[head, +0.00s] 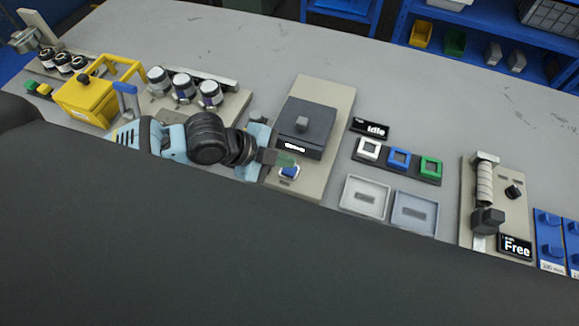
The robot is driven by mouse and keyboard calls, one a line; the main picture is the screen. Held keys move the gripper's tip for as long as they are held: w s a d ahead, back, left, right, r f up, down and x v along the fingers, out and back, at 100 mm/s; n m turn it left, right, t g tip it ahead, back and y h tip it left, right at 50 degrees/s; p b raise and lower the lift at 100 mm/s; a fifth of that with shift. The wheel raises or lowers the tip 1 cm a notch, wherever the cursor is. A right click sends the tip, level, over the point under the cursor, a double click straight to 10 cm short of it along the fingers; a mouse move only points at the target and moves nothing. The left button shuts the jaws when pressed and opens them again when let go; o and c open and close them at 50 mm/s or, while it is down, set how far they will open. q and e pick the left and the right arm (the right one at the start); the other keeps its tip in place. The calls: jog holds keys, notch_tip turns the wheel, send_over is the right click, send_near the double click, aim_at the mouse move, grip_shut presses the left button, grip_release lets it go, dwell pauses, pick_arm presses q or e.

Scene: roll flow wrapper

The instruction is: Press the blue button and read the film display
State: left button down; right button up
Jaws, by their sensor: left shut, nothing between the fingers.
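A row of three square framed buttons sits right of centre: white (368,149), blue (399,157) and green (431,167). A black display reading "Idle" (370,128) stands just behind the row. A smaller blue piece in a white surround (289,172) sits at the front of the dark grey box's base plate. My left gripper (284,160) is shut and empty, over that plate and close to the small blue piece. I cannot tell whether it touches it. It is well left of the button row. My right gripper is not in view.
The dark grey box (305,126) has a small lit label too small to read. Two shallow trays (365,193) (415,213) lie in front of the buttons. A lever fixture (485,190) with a "Free" display (515,247) stands right. A yellow box (84,98) stands left.

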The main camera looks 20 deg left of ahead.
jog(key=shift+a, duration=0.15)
pick_arm(q)
jog(key=shift+f, duration=0.1)
dwell(0.5)
jog(key=shift+f, duration=0.35)
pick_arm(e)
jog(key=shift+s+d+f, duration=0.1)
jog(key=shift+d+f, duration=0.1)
